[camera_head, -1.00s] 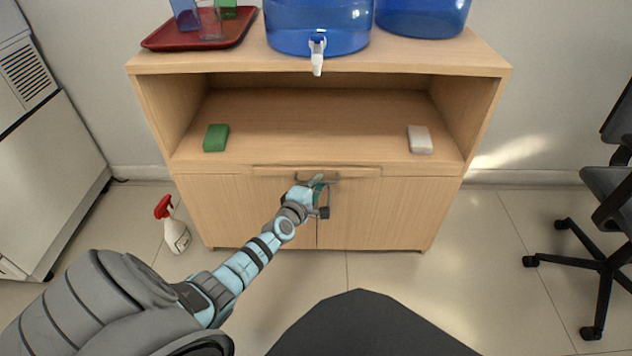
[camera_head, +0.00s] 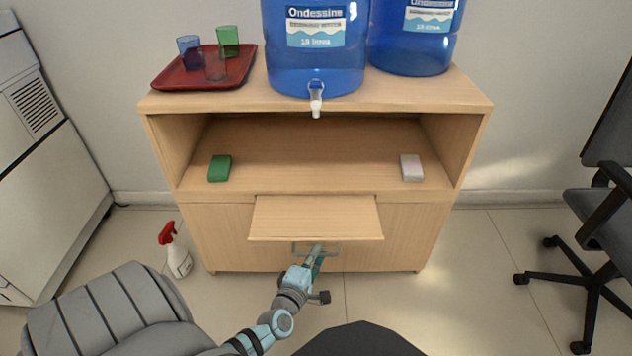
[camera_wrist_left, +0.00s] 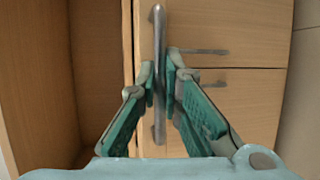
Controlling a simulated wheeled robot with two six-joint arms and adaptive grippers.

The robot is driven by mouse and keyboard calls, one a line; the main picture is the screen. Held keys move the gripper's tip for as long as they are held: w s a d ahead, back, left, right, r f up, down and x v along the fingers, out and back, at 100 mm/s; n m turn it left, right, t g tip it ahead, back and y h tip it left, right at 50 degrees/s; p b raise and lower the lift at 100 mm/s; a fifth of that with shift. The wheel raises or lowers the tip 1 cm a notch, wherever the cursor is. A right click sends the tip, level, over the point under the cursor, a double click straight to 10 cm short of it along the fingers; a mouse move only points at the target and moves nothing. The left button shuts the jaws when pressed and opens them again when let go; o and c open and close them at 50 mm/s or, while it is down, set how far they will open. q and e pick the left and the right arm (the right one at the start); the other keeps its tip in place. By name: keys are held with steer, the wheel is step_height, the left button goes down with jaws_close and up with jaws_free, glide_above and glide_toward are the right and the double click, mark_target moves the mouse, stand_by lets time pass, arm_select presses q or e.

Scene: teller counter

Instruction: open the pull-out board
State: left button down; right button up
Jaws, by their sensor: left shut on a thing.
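The pull-out board (camera_head: 316,217), pale wood, sticks out from the front of the wooden cabinet, below the open shelf. A grey bar handle (camera_head: 333,249) shows just below the board's front edge. My left gripper (camera_head: 314,253) is shut on this handle. In the left wrist view, the handle (camera_wrist_left: 158,32) runs upright between the two green-padded fingers (camera_wrist_left: 160,78). The gripper and handle hide part of the cabinet doors. My right gripper is not in view.
On the cabinet top (camera_head: 225,105) stand a red tray (camera_head: 180,80) with glasses and two blue water bottles (camera_head: 315,75). The shelf holds a green block (camera_head: 219,168) and a white block (camera_head: 411,168). A spray bottle (camera_head: 178,258) and an office chair (camera_head: 590,220) flank the cabinet.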

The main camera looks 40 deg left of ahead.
arm_select(q)
steer(key=s+d, duration=0.5)
steer(key=s, duration=0.1)
steer(key=shift+s+d, duration=0.2)
steer(key=shift+d, duration=0.2)
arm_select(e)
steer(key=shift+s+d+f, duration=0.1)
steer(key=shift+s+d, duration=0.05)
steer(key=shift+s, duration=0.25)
arm_select(q)
steer(key=c, duration=1.7)
jaws_free()
steer(key=v, duration=0.8)
steer(key=shift+s, duration=0.15)
